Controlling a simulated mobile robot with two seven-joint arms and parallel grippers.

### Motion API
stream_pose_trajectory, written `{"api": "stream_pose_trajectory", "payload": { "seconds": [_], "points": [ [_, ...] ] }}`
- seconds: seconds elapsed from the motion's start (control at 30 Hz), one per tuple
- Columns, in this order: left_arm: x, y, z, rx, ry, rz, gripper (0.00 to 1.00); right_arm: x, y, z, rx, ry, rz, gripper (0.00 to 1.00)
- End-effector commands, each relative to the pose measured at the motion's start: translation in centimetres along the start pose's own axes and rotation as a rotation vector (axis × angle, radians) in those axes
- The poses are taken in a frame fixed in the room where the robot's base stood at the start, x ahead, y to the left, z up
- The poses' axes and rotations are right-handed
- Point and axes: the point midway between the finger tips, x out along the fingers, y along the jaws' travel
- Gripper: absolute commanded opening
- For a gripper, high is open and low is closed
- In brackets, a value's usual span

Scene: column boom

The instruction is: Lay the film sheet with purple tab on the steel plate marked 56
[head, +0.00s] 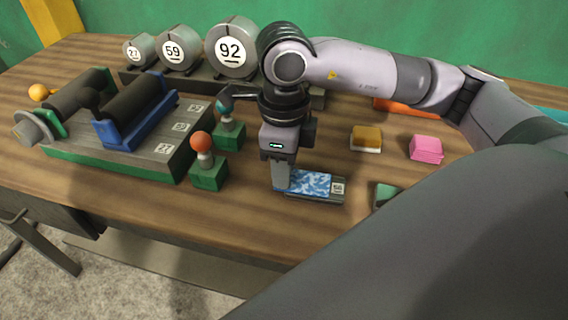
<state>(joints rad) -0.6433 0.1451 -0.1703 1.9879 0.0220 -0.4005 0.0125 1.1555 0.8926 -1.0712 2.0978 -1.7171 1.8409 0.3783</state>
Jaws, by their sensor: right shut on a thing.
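A blue-and-white patterned film sheet (314,183) lies over or just above a dark steel plate (320,201) on the table. The plate's white label (338,187) appears to read 56 and shows uncovered at the right end. My right gripper (281,186) points down at the sheet's left end and is shut on that end. The fingers hide the sheet's held end, and no purple tab shows. I cannot tell whether the sheet touches the plate all along. My left gripper is not in view.
Green blocks holding an orange-knobbed tool (203,150) and a teal-headed tool (227,116) stand left of the gripper. A roller fixture (140,150) is farther left. Rolls marked 27, 59 and 92 (231,47) stand behind. A yellow block (367,137) and pink block (426,148) lie right.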

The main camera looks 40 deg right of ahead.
Motion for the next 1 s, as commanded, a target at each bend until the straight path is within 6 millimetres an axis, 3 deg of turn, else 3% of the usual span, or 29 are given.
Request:
{"api": "stream_pose_trajectory", "payload": {
  "seconds": [0.27,0.3,0.37,0.4,0.57,0.6,0.67,1.0],
  "points": [
    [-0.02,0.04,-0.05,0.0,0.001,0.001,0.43,-0.03,0.0,0.01,0.0,0.0,0.0,0.02],
    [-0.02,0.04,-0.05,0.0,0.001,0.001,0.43,-0.03,0.0,0.01,0.0,0.0,0.0,0.37],
    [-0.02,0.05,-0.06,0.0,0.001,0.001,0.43,-0.03,0.0,0.01,0.0,0.0,0.0,0.57],
    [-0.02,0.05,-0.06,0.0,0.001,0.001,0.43,-0.03,0.0,0.01,0.0,0.0,0.0,0.6],
    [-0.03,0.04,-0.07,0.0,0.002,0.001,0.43,-0.02,0.0,0.01,0.0,0.0,0.0,0.6],
    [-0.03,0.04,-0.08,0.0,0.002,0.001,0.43,-0.02,0.0,0.0,0.0,0.0,0.0,0.64],
    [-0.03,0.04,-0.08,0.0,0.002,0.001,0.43,-0.01,0.0,0.0,0.0,0.0,0.0,0.83],
    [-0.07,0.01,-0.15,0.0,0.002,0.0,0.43,-0.1,-0.01,0.0,0.0,0.0,0.0,0.86]
  ]
}}
